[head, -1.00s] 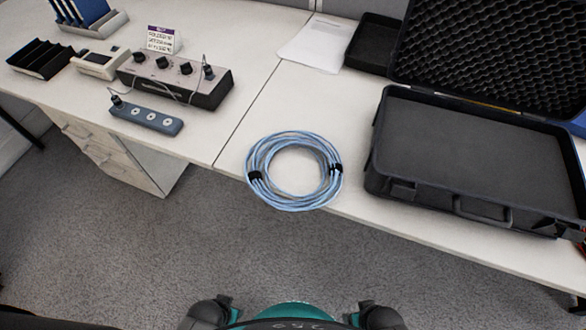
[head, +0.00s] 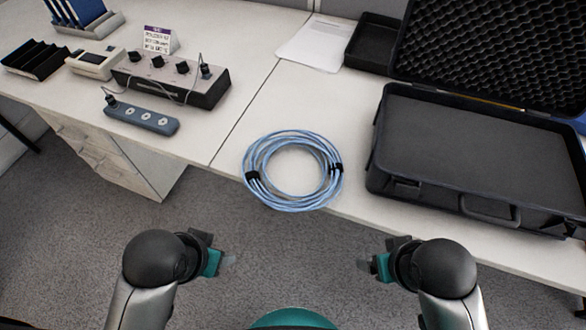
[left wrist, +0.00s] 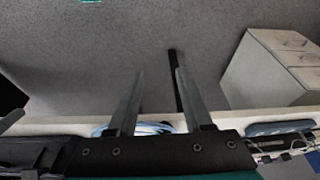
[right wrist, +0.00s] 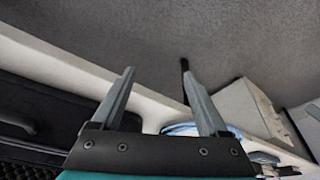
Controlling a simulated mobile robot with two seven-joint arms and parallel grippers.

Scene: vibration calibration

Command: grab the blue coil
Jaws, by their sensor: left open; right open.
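The blue coil (head: 256,192) is a ring of light-blue cable with black ties on its left and right sides. It lies flat at the table's front edge and slightly overhangs it. It shows partly behind the fingers in the left wrist view (left wrist: 152,128) and in the right wrist view (right wrist: 180,129). My left gripper (head: 230,261) is open and empty, in front of the table and below left of the coil; its fingers also show in the left wrist view (left wrist: 158,75). My right gripper (head: 364,265) is open and empty, below right of the coil.
An open black case (head: 470,150) with a foam-lined lid stands right of the coil. A control box (head: 170,80) with knobs and a power strip (head: 142,115) stand left. Paper (head: 305,47) and a black tray (head: 372,45) lie behind. The table (head: 250,120) is clear just behind the coil.

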